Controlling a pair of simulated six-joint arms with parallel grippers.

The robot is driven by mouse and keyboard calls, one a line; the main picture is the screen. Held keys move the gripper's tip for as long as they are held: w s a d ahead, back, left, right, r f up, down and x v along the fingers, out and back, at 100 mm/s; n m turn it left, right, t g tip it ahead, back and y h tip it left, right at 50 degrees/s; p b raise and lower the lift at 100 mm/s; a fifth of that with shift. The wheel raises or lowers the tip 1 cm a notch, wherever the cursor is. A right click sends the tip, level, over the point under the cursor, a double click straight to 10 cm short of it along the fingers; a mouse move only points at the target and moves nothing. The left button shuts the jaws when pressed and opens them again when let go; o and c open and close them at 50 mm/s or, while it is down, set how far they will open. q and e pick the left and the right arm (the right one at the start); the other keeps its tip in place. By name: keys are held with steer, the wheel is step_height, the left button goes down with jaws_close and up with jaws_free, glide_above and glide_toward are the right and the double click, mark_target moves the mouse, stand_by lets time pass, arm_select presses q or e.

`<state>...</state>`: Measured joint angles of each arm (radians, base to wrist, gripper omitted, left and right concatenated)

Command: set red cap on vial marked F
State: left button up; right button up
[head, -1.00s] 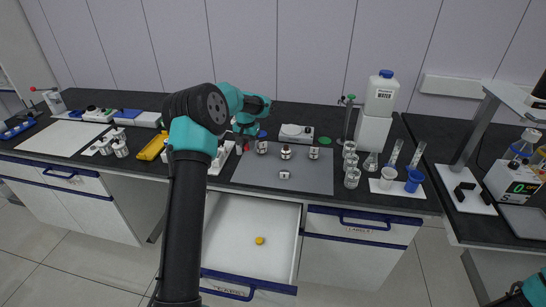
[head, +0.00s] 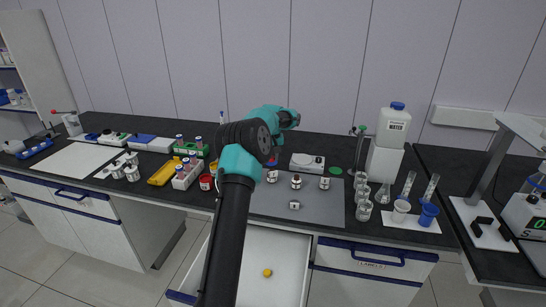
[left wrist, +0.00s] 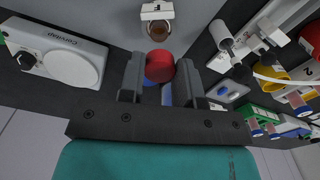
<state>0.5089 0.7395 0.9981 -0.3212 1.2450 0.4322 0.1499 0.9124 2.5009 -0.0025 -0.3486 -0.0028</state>
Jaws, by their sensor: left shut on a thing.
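A red cap (left wrist: 160,66) is between the fingertips of my left gripper (left wrist: 158,78), which is shut on it. In the head view the left gripper (head: 273,154) is mostly hidden behind my wrist, over the back left of the grey mat (head: 275,208). A white-labelled vial with a brown open top (left wrist: 157,22) stands just beyond the cap in the left wrist view, apart from it. In the head view several small vials stand on the mat, including a left one (head: 272,176), a middle one (head: 296,181) and a right one (head: 324,183). Their letters are too small to read.
A white stirrer-like device (head: 307,162) stands behind the mat. Beakers (head: 363,200) stand right of the mat. An open drawer (head: 285,265) sticks out below the bench.

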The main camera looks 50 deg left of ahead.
mark_target(272, 170)
arm_select(q)
steer(key=shift+f, duration=0.15)
steer(key=shift+f, duration=1.95)
steer(key=shift+f, duration=0.8)
stand_by(0.8)
steer(key=o, duration=1.4)
steer(key=shift+c, duration=0.2)
steer(key=shift+r, duration=0.1)
steer(key=shift+r, duration=3.45)
steer(key=shift+f, duration=0.15)
steer(key=shift+f, duration=2.4)
